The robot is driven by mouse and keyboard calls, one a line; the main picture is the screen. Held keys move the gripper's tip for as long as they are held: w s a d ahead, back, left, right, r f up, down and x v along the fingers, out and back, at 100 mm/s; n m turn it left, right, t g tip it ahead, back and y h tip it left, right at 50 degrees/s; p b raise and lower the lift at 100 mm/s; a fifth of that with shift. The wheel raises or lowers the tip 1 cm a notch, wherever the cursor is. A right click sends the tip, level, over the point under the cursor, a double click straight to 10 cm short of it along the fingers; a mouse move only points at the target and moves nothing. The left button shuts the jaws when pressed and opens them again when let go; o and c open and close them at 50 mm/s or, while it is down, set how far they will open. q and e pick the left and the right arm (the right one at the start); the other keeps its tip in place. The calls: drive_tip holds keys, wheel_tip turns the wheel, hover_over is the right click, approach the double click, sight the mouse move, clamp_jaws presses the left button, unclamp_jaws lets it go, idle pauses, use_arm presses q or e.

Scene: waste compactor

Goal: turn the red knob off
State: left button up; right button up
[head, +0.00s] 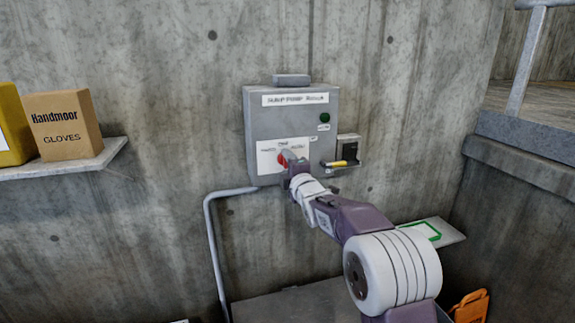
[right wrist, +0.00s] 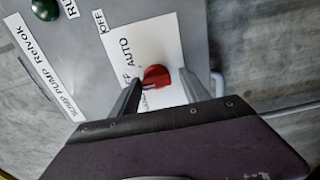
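The red knob (head: 282,160) sits on a white label plate (head: 268,152) low on the grey control box (head: 262,120). In the right wrist view the red knob (right wrist: 158,75) shows between the fingers of my right gripper (right wrist: 163,78). The gripper is open; the left finger is close to the knob, and a gap shows on the right. I cannot tell whether either finger touches it. The word AUTO is readable beside the knob; other lettering is partly hidden by a finger. In the head view my right gripper (head: 291,163) partly covers the knob. My left gripper is not in view.
A green button (head: 325,118) is above the knob. A yellow-handled switch (head: 336,163) is close at the right of the box. A conduit (head: 212,240) runs down from the box. A shelf (head: 100,160) with a gloves box (head: 65,125) is at left.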

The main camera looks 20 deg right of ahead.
drive_tip(key=shift+r, duration=0.15)
drive_tip(key=shift+s, duration=0.1)
drive_tip(key=s+b, duration=0.2)
drive_tip(key=s, duration=0.7)
drive_tip(key=shift+d, duration=0.15)
